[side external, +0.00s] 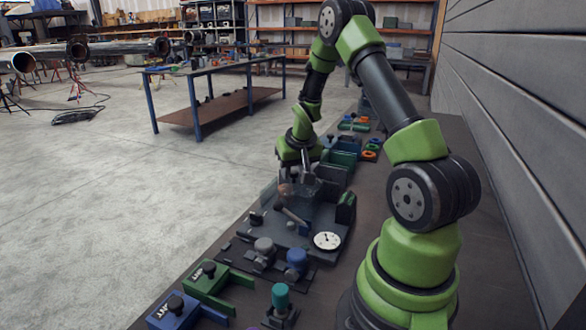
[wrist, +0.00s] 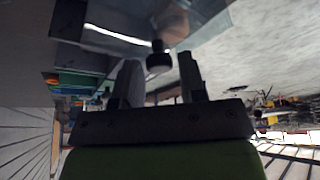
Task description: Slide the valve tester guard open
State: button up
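The valve tester (side external: 318,262) is a dark plate on the bench with a white dial gauge (side external: 327,241). A clear guard (side external: 318,192) stands at its far part, below my gripper (side external: 308,172). In the wrist view the clear guard panel (wrist: 190,25) crosses the top, with a pale edge strip. A black round knob (wrist: 158,58) stands out from the guard. My gripper (wrist: 160,65) is open, with one finger on each side of the knob's near end. Gaps show between knob and fingers. The guard's track cannot be made out.
Green (side external: 207,279) and blue (side external: 174,311) blocks with black knobs lie at the front left. Green blocks stand behind the tester. A grey wall (side external: 520,120) runs along the right.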

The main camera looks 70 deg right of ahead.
aim_at(297, 184)
jog(key=shift+o, duration=0.9)
jog(key=v, duration=1)
jog(key=w+d+m+g+y, duration=0.3)
jog(key=m, duration=0.3)
notch_tip(297, 184, down, 10)
jog(key=shift+r, duration=0.25)
